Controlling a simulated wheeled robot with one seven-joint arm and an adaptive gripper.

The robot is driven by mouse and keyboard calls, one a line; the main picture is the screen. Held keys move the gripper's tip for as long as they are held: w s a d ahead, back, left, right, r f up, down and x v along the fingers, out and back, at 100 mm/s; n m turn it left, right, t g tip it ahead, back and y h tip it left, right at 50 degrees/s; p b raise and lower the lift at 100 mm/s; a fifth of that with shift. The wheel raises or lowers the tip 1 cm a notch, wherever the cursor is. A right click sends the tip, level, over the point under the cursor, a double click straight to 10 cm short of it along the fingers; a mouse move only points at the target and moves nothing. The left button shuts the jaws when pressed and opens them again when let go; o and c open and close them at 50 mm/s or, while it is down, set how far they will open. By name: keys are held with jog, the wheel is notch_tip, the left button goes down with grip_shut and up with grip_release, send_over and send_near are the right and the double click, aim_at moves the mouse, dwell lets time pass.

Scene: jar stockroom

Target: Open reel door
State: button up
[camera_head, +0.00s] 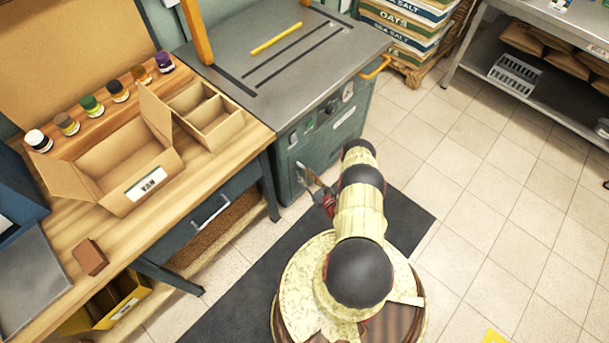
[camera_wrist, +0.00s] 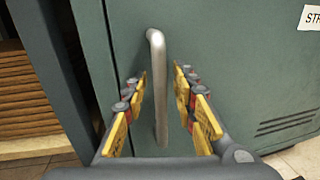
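The door is the flat green front panel (camera_wrist: 230,60) of a green machine cabinet (camera_head: 310,145). A grey vertical bar handle (camera_wrist: 157,45) stands out from the panel in the wrist view. My gripper (camera_wrist: 161,80) is open, with one yellow-and-grey finger on each side of the handle. A gap shows between the handle and each finger. The door looks closed.
A wooden workbench with an open cardboard box (camera_head: 125,165) and several small jars stands left of the cabinet. A dark mat (camera_head: 245,300) lies on the tiled floor in front. Stacked sacks (camera_head: 405,25) and a steel shelf (camera_head: 550,90) stand right; open floor lies between.

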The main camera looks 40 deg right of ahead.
jog(key=shift+c, duration=1.1)
grip_shut()
